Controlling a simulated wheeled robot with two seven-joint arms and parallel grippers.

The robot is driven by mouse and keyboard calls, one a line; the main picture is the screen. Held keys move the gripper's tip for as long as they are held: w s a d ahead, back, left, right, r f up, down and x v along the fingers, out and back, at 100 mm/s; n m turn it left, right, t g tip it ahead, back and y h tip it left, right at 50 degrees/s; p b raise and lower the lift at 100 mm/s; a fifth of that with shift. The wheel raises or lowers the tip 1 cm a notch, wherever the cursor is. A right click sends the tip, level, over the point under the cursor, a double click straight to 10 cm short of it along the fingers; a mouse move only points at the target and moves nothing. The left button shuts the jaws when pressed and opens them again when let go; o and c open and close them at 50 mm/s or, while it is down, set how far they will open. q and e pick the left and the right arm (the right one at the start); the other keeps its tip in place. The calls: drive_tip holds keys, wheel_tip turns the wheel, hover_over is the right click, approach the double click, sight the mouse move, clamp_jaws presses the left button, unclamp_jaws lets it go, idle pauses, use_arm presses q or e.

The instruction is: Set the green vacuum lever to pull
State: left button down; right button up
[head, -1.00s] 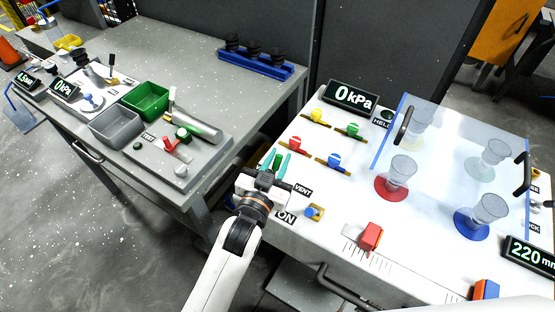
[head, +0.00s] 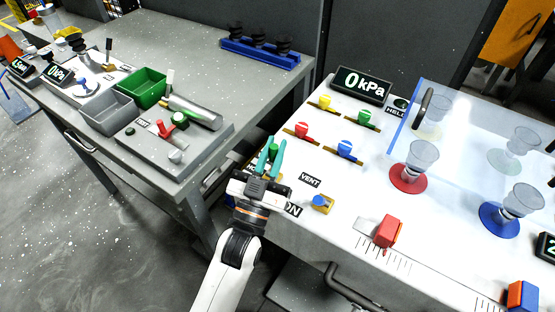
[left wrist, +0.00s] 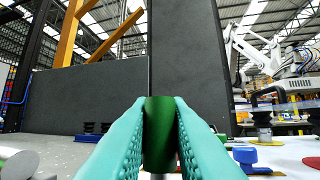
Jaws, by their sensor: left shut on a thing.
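The green vacuum lever's handle (head: 273,152) stands at the left edge of the white panel table. In the left wrist view the green handle (left wrist: 159,135) fills the gap between my teal fingers and stands upright on a thin pale stem. My left gripper (head: 270,160) is shut on this handle. The lever's base and part of its label are hidden behind the gripper. A VENT label (head: 310,180) lies just right of the gripper, and a partly covered ON label (head: 292,209) lies below it. My right gripper is not in view.
Yellow (head: 325,102), green (head: 364,117), red (head: 302,130) and blue (head: 345,148) knobs stand right of the gripper. A small blue-and-yellow switch (head: 321,202) is close by. A 0 kPa display (head: 361,86) stands behind. The grey bench (head: 205,72) is to the left.

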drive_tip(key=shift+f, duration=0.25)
use_arm(q)
drive_tip(key=c, duration=1.4)
unclamp_jaws()
drive_tip(key=shift+o, duration=0.2)
drive_tip(key=shift+s+a, duration=0.1)
